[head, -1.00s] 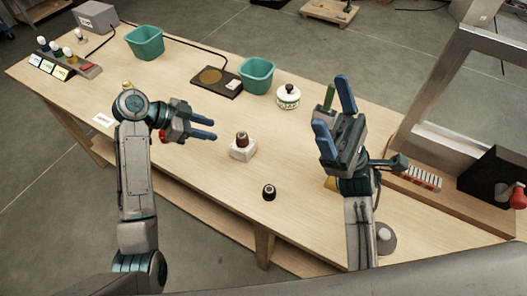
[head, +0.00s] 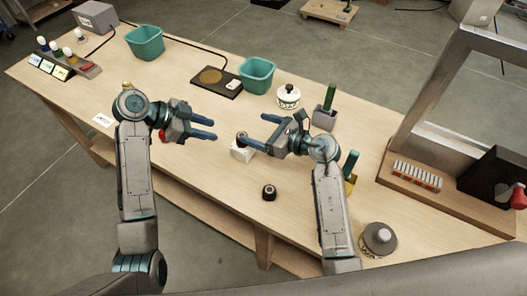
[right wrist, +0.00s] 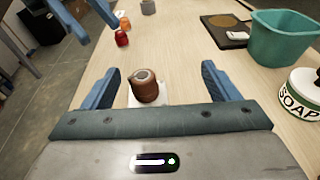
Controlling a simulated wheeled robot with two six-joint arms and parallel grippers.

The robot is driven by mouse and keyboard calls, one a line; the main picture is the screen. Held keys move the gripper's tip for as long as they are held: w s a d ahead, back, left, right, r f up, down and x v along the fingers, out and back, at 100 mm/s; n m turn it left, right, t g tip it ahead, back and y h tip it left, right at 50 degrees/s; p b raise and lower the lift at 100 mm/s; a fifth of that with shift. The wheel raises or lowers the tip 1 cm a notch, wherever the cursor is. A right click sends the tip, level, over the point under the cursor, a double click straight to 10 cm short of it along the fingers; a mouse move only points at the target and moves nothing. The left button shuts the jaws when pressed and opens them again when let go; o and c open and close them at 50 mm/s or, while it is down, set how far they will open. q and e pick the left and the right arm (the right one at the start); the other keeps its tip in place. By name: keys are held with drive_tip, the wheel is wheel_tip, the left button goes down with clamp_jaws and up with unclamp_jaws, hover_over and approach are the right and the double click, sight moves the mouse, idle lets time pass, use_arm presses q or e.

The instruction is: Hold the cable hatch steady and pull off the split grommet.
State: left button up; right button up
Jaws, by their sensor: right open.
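A small white block (head: 241,154), which looks like the cable hatch, stands on the wooden table. A brown cylindrical piece with a dark top (right wrist: 145,87), which looks like the split grommet, sits upright on it. In the head view the right gripper's finger partly covers the brown piece. My right gripper (head: 252,130) is open; in the right wrist view the brown piece appears between its fingers (right wrist: 160,70), nearer the left one, with no clear contact. My left gripper (head: 215,129) is open and empty, left of the block, its fingers pointing toward it.
A black ring-like piece (head: 269,192) lies in front of the block. Behind are a soap jar (head: 288,95), teal bins (head: 257,75) and a dark pad (head: 216,82). A grey holder (head: 325,119) and a metal frame (head: 430,110) stand right. Red and orange pieces (right wrist: 122,38) lie near my left gripper.

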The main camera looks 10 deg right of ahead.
sight(244, 149)
drive_tip(key=shift+n+g+h, duration=0.3)
drive_tip(key=shift+g+h, duration=0.3)
drive_tip(key=shift+g, duration=0.3)
drive_tip(key=s+f, duration=0.1)
drive_tip(key=f, duration=0.1)
drive_tip(key=s+f, duration=0.1)
drive_tip(key=f, duration=0.1)
drive_tip(key=s+f, duration=0.1)
drive_tip(key=f, duration=0.1)
drive_tip(key=shift+d, duration=0.25)
drive_tip(key=shift+a+f, duration=0.15)
drive_tip(key=shift+f, duration=0.2)
drive_tip(key=x, duration=0.7)
